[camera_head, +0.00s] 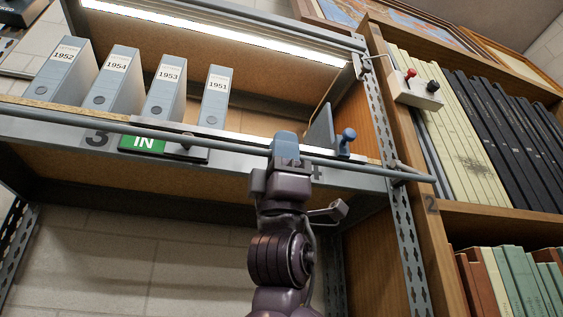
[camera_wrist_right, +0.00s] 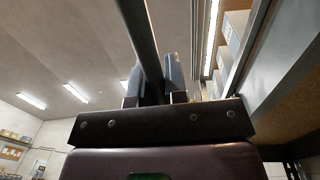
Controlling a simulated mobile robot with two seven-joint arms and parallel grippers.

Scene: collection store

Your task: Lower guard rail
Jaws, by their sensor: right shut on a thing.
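The guard rail (camera_head: 215,143) is a long grey bar running across the front of the shelf in the head view. It lies in front of the shelf edge, at about the height of the shelf board. My right gripper (camera_head: 286,150) is shut on the rail, right of the green IN sign. In the right wrist view the rail (camera_wrist_right: 139,35) passes between the fingers of my right gripper (camera_wrist_right: 158,82). The rail's right end meets a bracket (camera_head: 402,171) on the perforated upright. My left gripper is not in view.
Grey binders (camera_head: 165,88) labelled by year stand on the shelf (camera_head: 256,120) behind the rail. A switch box (camera_head: 415,91) with red and black knobs is on the right upright. A wooden bookcase (camera_head: 433,204) adjoins at right.

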